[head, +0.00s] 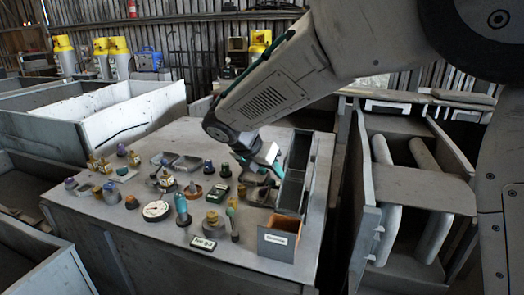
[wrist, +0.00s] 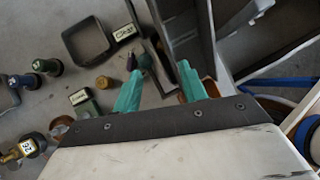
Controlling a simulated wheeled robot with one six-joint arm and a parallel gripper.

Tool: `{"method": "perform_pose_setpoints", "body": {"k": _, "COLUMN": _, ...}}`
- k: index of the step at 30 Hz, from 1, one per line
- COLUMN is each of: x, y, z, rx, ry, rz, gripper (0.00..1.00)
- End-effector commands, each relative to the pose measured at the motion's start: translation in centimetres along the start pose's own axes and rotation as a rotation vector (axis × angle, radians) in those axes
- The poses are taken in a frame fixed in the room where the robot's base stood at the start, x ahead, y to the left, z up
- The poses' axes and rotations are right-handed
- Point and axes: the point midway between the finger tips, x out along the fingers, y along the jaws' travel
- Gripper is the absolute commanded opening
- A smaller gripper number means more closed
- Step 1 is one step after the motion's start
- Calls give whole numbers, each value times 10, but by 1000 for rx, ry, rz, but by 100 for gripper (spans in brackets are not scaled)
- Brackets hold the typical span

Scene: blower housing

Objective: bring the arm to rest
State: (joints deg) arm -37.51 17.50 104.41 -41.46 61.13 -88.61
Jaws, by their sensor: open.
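My arm reaches from the upper right over the grey worktable (head: 110,225) in the head view. My gripper (head: 266,178) is low over the table's right part, beside a long grey bin (head: 291,180). In the wrist view my gripper (wrist: 162,88) has its two teal fingers apart, with bare table and a grey wall showing between and beyond them. I see nothing held. A small dark piece (wrist: 131,60) is near the left fingertip; whether they touch I cannot tell.
Several small parts crowd the table, including a teal bottle (head: 181,208) and a round white-faced disc (head: 156,210). A labelled brown box (head: 278,243) is at the front right. A grey crate with rollers (head: 425,188) stands right of the table.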

Motion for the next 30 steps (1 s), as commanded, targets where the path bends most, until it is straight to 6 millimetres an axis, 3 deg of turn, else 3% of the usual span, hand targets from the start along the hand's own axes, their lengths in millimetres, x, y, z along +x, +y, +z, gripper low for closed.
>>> {"method": "perform_pose_setpoints", "body": {"k": 5, "x": -13, "y": -96, "z": 27, "rx": 430, "ry": 92, "rz": -53, "gripper": 42}}
{"method": "perform_pose_setpoints", "body": {"k": 9, "x": -24, "y": -182, "z": 28, "rx": 853, "ry": 176, "rz": -122, "gripper": 42}}
{"method": "perform_pose_setpoints", "body": {"k": 14, "x": -37, "y": -268, "z": 6, "rx": 1329, "ry": 260, "rz": -219, "gripper": 42}}
{"method": "perform_pose_setpoints", "body": {"k": 18, "x": -49, "y": -329, "z": -28, "rx": 1737, "ry": 327, "rz": -317, "gripper": 42}}
{"method": "perform_pose_setpoints", "body": {"k": 24, "x": -59, "y": -384, "z": -83, "rx": 2236, "ry": 407, "rz": -465, "gripper": 42}}
{"method": "perform_pose_setpoints", "body": {"k": 30, "x": -62, "y": -401, "z": -115, "rx": 2488, "ry": 450, "rz": -559, "gripper": 42}}
